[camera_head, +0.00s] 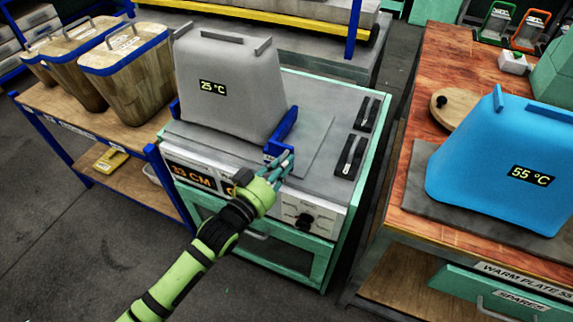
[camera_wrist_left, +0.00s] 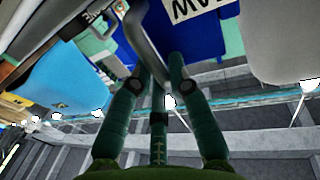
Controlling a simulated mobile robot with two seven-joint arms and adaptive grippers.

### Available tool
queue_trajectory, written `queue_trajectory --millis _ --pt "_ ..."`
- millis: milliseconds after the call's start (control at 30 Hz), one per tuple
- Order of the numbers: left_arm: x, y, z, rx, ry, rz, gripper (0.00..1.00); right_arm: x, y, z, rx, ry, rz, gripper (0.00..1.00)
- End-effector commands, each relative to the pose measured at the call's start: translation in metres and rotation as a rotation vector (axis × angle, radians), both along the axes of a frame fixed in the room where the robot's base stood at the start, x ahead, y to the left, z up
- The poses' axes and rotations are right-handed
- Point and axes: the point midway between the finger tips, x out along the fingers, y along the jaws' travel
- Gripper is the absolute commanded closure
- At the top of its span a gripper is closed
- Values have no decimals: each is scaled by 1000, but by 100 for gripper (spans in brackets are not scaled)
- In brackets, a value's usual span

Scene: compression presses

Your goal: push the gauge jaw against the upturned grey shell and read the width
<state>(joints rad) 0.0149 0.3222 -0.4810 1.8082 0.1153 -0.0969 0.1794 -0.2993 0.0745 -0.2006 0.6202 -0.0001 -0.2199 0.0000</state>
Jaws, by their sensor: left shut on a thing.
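The upturned grey shell (camera_head: 230,85), labelled 25 °C, stands on the gauge bench (camera_head: 318,120) between a blue jaw at its left and the blue gauge jaw (camera_head: 284,130) at its right. The gauge jaw is close to the shell's lower right side; I cannot tell if they touch. My left gripper (camera_head: 282,168) is shut on the gauge jaw's grey handle (camera_wrist_left: 143,32). The blue jaw (camera_wrist_left: 190,30) and the grey shell (camera_wrist_left: 280,40) also show in the left wrist view. The front display (camera_head: 190,178) reads 33 CM; a second display beside it is partly hidden. My right gripper is out of view.
Wooden shells with blue rims (camera_head: 130,60) stand on a rack at the left. A blue shell (camera_head: 500,160) marked 55 °C stands on a plate on the wooden bench (camera_head: 445,60) at the right. Black-handled controls (camera_head: 350,155) lie on the gauge bench's right side.

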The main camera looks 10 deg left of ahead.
Motion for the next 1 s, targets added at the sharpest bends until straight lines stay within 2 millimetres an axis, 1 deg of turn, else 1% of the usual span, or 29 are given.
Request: queue_trajectory --millis 33,67,100,433,567,667,900,1000 --pt "2 3 2 6 -6 6 74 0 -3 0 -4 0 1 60" --pt "2 3 2 6 -6 6 62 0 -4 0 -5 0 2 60" --pt "2 3 1 6 -6 6 57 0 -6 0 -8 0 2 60" --pt "1 1 0 3 -2 2 57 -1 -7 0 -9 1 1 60" --pt "-6 4 0 3 -1 2 57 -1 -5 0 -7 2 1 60" --pt "-19 11 -1 5 1 1 57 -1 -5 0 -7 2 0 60" --pt "-64 37 -1 6 2 2 57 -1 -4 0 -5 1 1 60" --pt "-80 46 -1 5 2 3 57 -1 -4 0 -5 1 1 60"
